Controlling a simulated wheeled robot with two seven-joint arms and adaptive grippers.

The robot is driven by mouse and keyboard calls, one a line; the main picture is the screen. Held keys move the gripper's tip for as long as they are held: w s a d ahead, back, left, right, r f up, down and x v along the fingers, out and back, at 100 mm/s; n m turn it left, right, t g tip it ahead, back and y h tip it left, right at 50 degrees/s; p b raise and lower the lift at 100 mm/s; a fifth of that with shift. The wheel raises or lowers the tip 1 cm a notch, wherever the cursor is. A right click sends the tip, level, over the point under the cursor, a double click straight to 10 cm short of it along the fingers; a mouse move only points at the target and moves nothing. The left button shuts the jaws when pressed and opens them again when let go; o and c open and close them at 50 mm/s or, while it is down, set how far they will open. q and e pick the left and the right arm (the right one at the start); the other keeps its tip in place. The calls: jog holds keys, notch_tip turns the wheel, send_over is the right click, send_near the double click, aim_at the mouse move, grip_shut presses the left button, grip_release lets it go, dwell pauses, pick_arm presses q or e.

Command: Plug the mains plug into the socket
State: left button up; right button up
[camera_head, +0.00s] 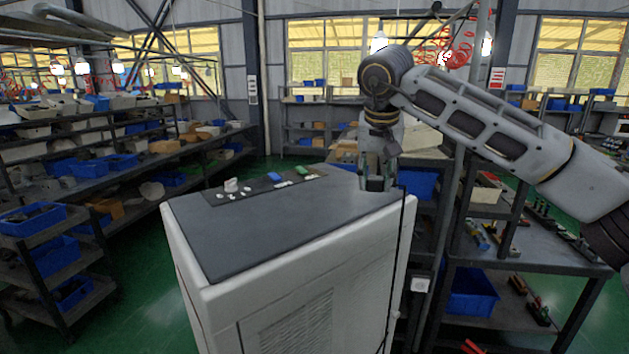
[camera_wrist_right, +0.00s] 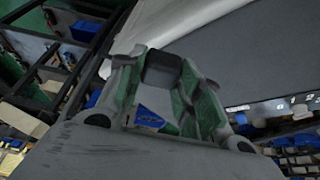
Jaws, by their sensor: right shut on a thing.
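In the right wrist view the plug (camera_wrist_right: 162,67) sits between the green-padded fingers of my right gripper (camera_wrist_right: 165,85). A black cable (camera_head: 401,240) hangs down along the cabinet's right edge. A small white square plate (camera_head: 419,285), which looks like the socket, is low to the right of the cabinet, apart from the plug. Its holes are too small to tell. My left gripper is not in view.
The white cabinet (camera_head: 290,310) has a dark grey top (camera_head: 260,225), largely bare, with a strip of small items (camera_head: 262,187) at its back. A workbench (camera_head: 540,255) with parts stands at the right. Shelves with blue bins (camera_head: 40,215) stand at the left.

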jog(key=s+d+f+m, duration=0.1)
jog(key=s+f, duration=0.3)
jog(key=f, duration=0.7)
jog(key=s+d+f+m, duration=0.1)
jog(key=s+d+f, duration=0.3)
jog(key=f, duration=0.7)
jog(key=s+d+f+m+h, duration=0.1)
jog(key=s+d+f, duration=0.2)
jog(key=f, duration=0.8)
jog(key=shift+s+d, duration=0.2)
jog(key=shift+s, duration=0.95)
jog(key=shift+a+r, duration=0.1)
jog(key=a+r+n+y, duration=0.1)
jog(key=a+r+n, duration=0.3)
jog(key=a, duration=0.3)
jog(key=a+r+n+y, duration=0.2)
jog(key=a+r+n, duration=0.2)
jog(key=a, duration=0.3)
jog(key=shift+a, duration=0.4)
jog(key=shift+r, duration=0.1)
jog(key=s+d+r+m+h, duration=0.1)
jog(key=s+d+r+m, duration=0.1)
jog(key=d+r+m, duration=0.1)
notch_tip(320, 180, up, 3)
jog(key=shift+s+d+f+m, duration=0.1)
jog(key=shift+s+d+m, duration=0.15)
jog(key=shift+d, duration=0.55)
jog(key=shift+w+f, duration=0.1)
